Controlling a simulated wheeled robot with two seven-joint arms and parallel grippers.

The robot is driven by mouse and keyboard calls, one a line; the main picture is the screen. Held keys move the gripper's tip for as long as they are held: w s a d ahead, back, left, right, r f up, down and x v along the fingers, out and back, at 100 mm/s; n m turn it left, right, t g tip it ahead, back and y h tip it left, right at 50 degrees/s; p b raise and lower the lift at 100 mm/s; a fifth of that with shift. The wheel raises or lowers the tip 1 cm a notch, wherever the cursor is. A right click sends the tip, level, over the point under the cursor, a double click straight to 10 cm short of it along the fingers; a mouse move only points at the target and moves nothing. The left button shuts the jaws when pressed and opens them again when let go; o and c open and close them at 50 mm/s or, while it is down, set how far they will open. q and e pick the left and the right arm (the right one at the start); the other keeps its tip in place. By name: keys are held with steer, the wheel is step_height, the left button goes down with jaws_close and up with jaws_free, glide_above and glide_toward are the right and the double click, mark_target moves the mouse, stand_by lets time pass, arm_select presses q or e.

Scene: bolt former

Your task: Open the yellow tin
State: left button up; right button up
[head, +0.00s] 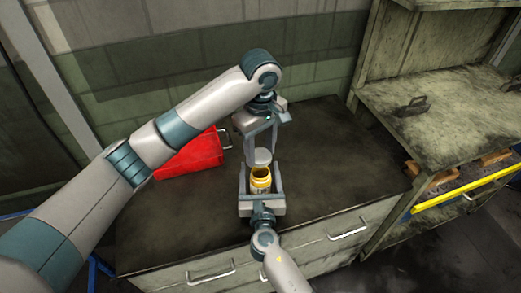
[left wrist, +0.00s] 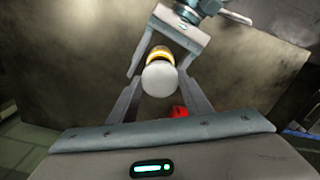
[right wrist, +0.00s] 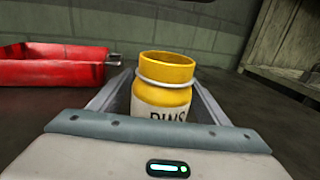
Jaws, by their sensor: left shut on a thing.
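The yellow tin (head: 260,181) stands upright with its mouth open and dark inside. In the right wrist view the tin (right wrist: 163,95) shows black letters on a white label and a pale ring below its rim. My right gripper (head: 260,188) has its fingers against both sides of the tin; the tin's bottom is hidden. My left gripper (head: 260,152) points down above the tin, shut on a pale round lid (head: 262,157). The lid is apart from the tin, just above its mouth. In the left wrist view the lid (left wrist: 160,77) covers part of the tin (left wrist: 160,54).
A red metal box (head: 190,157) lies on the dark worktop (head: 345,165) left of the grippers, close to my left arm. The worktop to the right is clear.

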mark_target(261, 191)
steer(key=shift+s, duration=0.15)
arm_select(q)
step_height(261, 191, down, 2)
steer(key=shift+f+b, duration=0.1)
steer(key=shift+b, duration=0.95)
arm_select(e)
steer(key=s, duration=1)
steer(key=shift+s+d+f, duration=0.1)
steer(key=shift+s+d, duration=0.1)
steer(key=shift+d, duration=0.1)
steer(key=shift+s, duration=0.7)
arm_select(q)
steer(key=shift+f, duration=0.1)
